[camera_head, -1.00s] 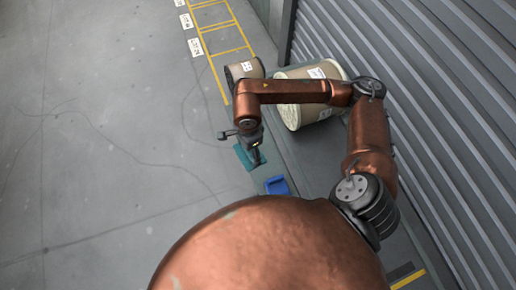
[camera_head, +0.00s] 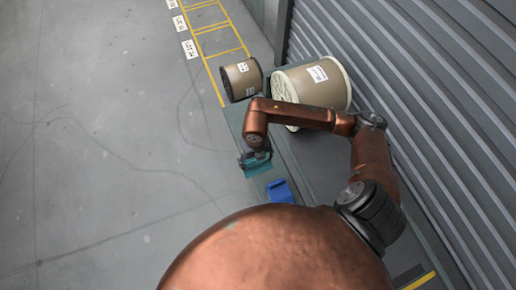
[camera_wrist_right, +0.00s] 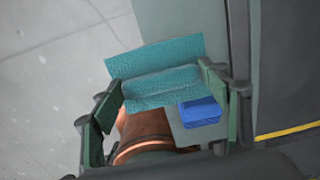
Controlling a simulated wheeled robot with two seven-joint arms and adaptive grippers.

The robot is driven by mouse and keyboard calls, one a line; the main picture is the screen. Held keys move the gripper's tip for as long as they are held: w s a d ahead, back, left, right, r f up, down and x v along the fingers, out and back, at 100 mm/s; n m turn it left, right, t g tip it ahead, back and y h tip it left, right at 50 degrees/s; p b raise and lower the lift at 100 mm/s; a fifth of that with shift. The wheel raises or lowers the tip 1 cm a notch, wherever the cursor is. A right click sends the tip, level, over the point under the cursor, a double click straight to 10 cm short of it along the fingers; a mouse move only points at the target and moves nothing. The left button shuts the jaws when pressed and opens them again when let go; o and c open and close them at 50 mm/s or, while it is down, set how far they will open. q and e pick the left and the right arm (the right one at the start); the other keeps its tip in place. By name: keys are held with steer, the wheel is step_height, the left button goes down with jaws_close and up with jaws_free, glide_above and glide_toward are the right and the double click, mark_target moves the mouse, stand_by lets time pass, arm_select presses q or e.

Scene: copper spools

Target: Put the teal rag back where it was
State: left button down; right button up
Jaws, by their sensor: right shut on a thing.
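The teal rag (camera_head: 259,170) is at my right gripper (camera_head: 254,157), near the left edge of the grey-green strip beside the shutter. In the right wrist view the rag (camera_wrist_right: 160,58) spreads flat with a fold across it, its near part between the two fingers. My right gripper is shut on the rag; the fingers sit at its two sides. I cannot tell whether the rag touches the surface below. My left gripper is not in view.
A blue bin-like item (camera_head: 280,191) lies just right of and nearer than the rag. A small spool (camera_head: 241,80) and a large spool (camera_head: 322,84) stand beyond. A ribbed shutter (camera_head: 430,100) borders the right. Open floor (camera_head: 100,150) lies left.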

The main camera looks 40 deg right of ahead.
steer(key=w+d+f+b, duration=0.1)
steer(key=w+d+f, duration=0.1)
steer(key=w+d+f+b, duration=0.1)
steer(key=w+d+f, duration=0.1)
steer(key=w+f, duration=0.1)
steer(key=w+d+f+b, duration=0.2)
steer(key=w+d+f, duration=0.1)
steer(key=shift+w+d+f+b, duration=0.3)
steer(key=shift+w+f, duration=0.1)
steer(key=shift+f, duration=0.15)
step_height(320, 180, down, 3)
steer(key=shift+r+b, duration=0.15)
steer(key=shift+b, duration=0.55)
steer(key=shift+f, duration=0.2)
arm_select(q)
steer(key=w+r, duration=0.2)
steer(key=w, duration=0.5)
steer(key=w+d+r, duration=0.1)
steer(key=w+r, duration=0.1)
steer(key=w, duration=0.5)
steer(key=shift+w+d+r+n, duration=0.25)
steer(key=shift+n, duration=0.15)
arm_select(e)
steer(key=shift+f, duration=0.1)
steer(key=o, duration=0.6)
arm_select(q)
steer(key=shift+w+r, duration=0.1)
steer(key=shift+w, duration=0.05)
arm_select(e)
steer(key=o, duration=0.4)
